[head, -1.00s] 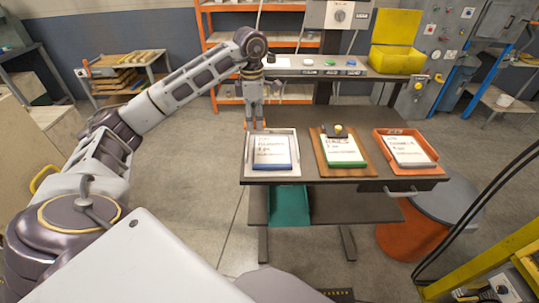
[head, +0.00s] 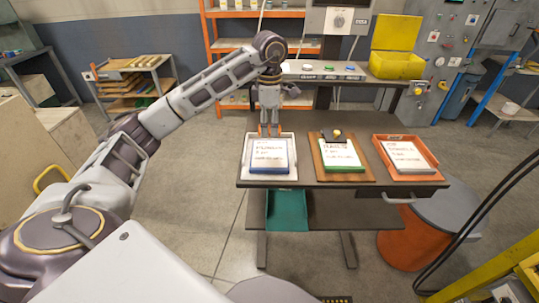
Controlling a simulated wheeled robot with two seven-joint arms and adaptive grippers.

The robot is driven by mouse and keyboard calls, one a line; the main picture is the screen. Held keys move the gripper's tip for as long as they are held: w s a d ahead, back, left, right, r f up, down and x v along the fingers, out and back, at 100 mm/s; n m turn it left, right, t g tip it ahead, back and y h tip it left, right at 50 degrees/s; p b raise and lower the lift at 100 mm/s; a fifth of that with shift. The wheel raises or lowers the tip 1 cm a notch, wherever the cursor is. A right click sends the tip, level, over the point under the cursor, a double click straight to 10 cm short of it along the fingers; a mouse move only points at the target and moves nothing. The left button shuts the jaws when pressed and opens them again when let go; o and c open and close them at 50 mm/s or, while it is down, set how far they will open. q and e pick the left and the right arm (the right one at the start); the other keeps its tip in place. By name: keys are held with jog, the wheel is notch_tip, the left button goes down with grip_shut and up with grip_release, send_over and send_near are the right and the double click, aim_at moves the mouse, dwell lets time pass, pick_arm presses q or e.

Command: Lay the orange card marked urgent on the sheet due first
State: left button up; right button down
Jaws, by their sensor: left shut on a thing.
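Three sheets on pads lie in a row on the dark table. The left sheet, on a blue-edged pad (head: 269,156), sits in a pale tray (head: 246,165). The middle sheet, on a green-edged pad (head: 340,154), lies on a brown board (head: 322,171) under a dark and yellow piece (head: 334,136). The right sheet (head: 405,155) is in an orange tray (head: 433,163). Their writing is too small to read surely. My left gripper (head: 270,132) points down at the back edge of the pale tray, shut, with orange at its tips; the card's marking cannot be seen. My right gripper is out of view.
The dark table (head: 300,181) has a lower shelf with a teal bin (head: 287,210). Behind stands a bench with a yellow box (head: 397,63) and an orange rack. Floor to the left is open.

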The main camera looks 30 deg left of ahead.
pick_arm(q)
send_over(270, 157)
jog(key=shift+w+a+f, duration=0.1)
jog(key=shift+a+f, duration=0.05)
jog(key=shift+f, duration=2.9)
jog(key=shift+f, duration=0.1)
jog(key=shift+f+p, duration=0.45)
jog(key=shift+f, duration=1.3)
jog(key=shift+f, duration=0.1)
jog(key=o, duration=0.8)
jog(key=shift+r, duration=6.1)
